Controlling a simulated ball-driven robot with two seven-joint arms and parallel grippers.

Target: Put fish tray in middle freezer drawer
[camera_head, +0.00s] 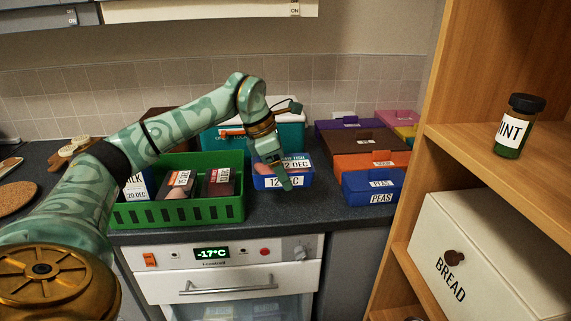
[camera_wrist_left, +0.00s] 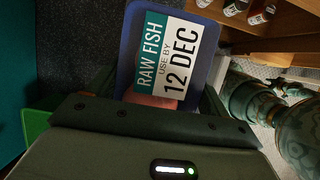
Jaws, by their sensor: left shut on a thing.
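The blue fish tray (camera_head: 260,184) is at the worktop behind the freezer's front, with labels reading raw fish, 12 DEC. I cannot tell if it rests on the worktop or hangs just above. My left gripper (camera_head: 284,180) is shut on it, and one finger hides part of the tray. In the left wrist view the tray (camera_wrist_left: 204,62) lies label-up beyond the gripper, pinkish fish showing near it. The freezer (camera_head: 228,270) is under the worktop, showing -17°C, its front closed. Drawers behind its lower window are dim. My right gripper is out of view.
A green crate (camera_head: 180,212) of labelled packs is left of the tray. A teal box (camera_head: 292,134) stands behind. A blue PEAS box (camera_head: 368,196) and several coloured boxes are right. A wooden shelf (camera_head: 480,140) with a mint jar (camera_head: 516,128) and bread bin (camera_head: 480,262) bounds the right.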

